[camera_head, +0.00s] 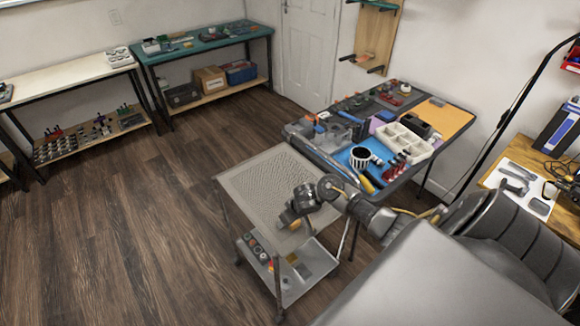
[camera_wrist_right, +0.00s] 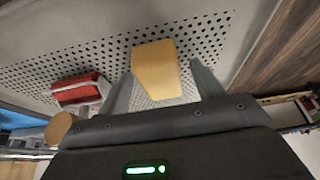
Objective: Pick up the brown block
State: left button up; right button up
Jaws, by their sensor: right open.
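The brown block (camera_wrist_right: 154,62) is a light wooden piece above the perforated metal top of a cart. In the right wrist view it sits between the two fingers of my right gripper (camera_wrist_right: 162,78). The gripper is open, with a gap visible on the right side of the block; contact on the left side is hard to tell. In the head view my right gripper (camera_head: 289,219) is low over the front part of the cart top, and a small tan patch shows beside it. My left gripper is not in view.
A red block (camera_wrist_right: 80,90) and a round wooden piece (camera_wrist_right: 62,128) lie left of the gripper in the wrist view. The perforated cart top (camera_head: 262,178) is mostly clear. A crowded tool table (camera_head: 448,112) stands behind it. The cart's lower shelf (camera_head: 313,282) holds small parts.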

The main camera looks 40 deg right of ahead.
jog(key=shift+c, duration=0.5)
jog(key=c, duration=1)
jog(key=shift+r, duration=0.1)
jog(key=shift+r, duration=0.45)
notch_tip(320, 180, up, 3)
jog(key=shift+s+a+p, duration=0.1)
jog(key=shift+a+p, duration=0.05)
jog(key=shift+p, duration=0.65)
jog(key=s+a+r+p, duration=0.2)
jog(key=s+a+r, duration=0.1)
jog(key=s+a+r+p, duration=0.2)
jog(key=s+r+p, duration=0.1)
jog(key=s, duration=0.1)
jog(key=s+a+r+p, duration=0.2)
jog(key=s+a+r, duration=0.1)
jog(key=shift+s+a+p, duration=0.3)
jog(key=shift+a, duration=0.05)
